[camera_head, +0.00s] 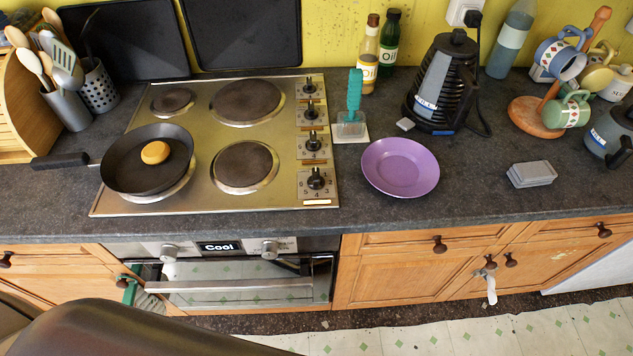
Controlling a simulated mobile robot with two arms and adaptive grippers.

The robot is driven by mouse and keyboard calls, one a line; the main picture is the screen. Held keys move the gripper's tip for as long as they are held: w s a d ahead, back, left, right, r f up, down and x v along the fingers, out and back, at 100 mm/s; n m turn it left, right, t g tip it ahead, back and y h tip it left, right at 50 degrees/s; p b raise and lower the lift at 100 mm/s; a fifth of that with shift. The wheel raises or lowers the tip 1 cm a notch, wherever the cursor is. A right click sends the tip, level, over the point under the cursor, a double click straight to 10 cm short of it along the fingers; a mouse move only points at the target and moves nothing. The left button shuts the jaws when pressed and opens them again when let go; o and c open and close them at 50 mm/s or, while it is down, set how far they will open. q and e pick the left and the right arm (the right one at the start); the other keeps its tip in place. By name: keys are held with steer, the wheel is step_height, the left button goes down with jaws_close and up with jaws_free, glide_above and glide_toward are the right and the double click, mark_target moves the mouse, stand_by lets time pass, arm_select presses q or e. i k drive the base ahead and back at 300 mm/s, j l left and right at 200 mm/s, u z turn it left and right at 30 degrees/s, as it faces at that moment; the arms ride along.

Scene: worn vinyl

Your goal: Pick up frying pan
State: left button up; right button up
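The black frying pan (145,180) sits on the front left burner of the hob (205,200). Its dark handle (62,161) points left, past the hob's edge and over the worktop. A small round orange-brown item (155,152) lies in the pan. Neither of my grippers shows in the head view. A dark rounded shape at the bottom left appears to be part of my own body; no fingers are seen on it.
Left of the pan stand utensil holders (68,108) and a wooden box (22,135). Right of the hob are a purple plate (400,167), a black kettle (442,85) and bottles (389,42). Worktop around the pan handle is mostly clear. An oven handle (230,285) juts out below.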

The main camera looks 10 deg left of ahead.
mark_target(123, 169)
steer(key=u, duration=1.6)
